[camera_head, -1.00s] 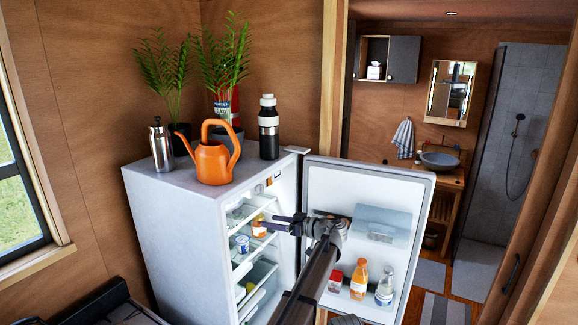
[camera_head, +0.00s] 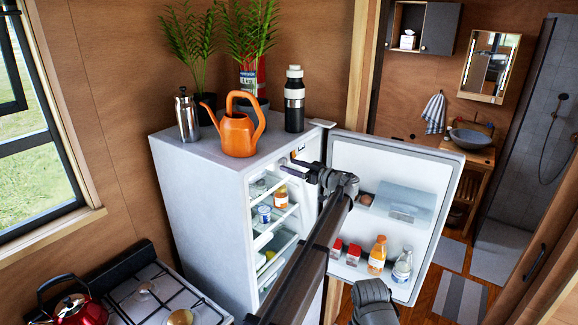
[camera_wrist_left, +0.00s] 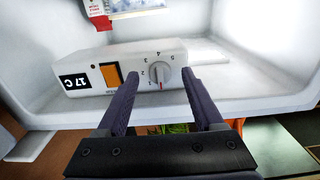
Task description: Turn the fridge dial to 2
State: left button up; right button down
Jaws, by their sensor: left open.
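The fridge (camera_head: 205,215) stands with its door (camera_head: 395,190) open to the right. In the left wrist view, the round grey dial (camera_wrist_left: 160,75) is on a white control box (camera_wrist_left: 95,74) with an orange switch and a "17 C" display. Numbers 1 to 5 ring the dial; its red mark points down, near the 1. My left gripper (camera_head: 292,166) is at the upper part of the fridge opening. In the wrist view its open fingers (camera_wrist_left: 159,88) appear on either side of the dial; contact cannot be told.
Jars stand on the fridge shelves, bottles and red cartons in the door. An orange watering can (camera_head: 238,135), a steel flask (camera_head: 187,118), a black bottle (camera_head: 294,100) and plants stand on top. A stove (camera_head: 150,295) with a red kettle (camera_head: 77,309) is at lower left.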

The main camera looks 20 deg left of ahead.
pick_arm(q)
jog(key=shift+x, duration=0.8)
jog(key=shift+c, duration=0.3)
grip_shut()
